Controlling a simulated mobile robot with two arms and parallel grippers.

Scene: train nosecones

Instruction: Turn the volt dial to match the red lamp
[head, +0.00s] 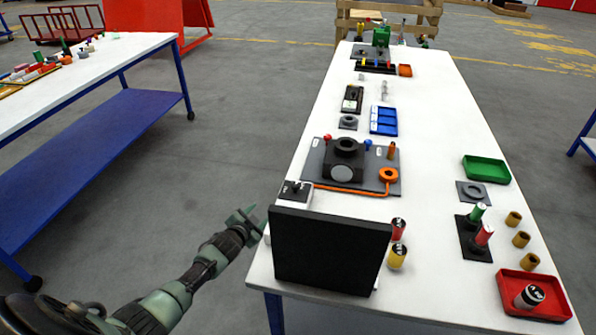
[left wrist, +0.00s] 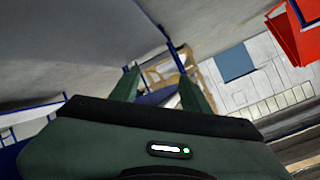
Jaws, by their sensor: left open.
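A small grey box with a black knob and white marks (head: 295,190), which looks like the volt dial, stands at the white table's left edge. Its scale is too small to read. A small red ball-topped piece (head: 327,138), perhaps the red lamp, stands at the back of a grey board; I cannot tell whether it is lit. My left gripper (head: 243,215) is open and empty, left of the table edge and apart from the dial box. Its two green fingers show spread in the left wrist view (left wrist: 159,74). My right gripper is not in view.
A black upright panel (head: 330,250) stands in front of the dial box. The grey board (head: 383,157) carries a black block and an orange ring. Red and yellow cans (head: 397,257) stand right of the panel. A red tray (head: 534,296) is at front right.

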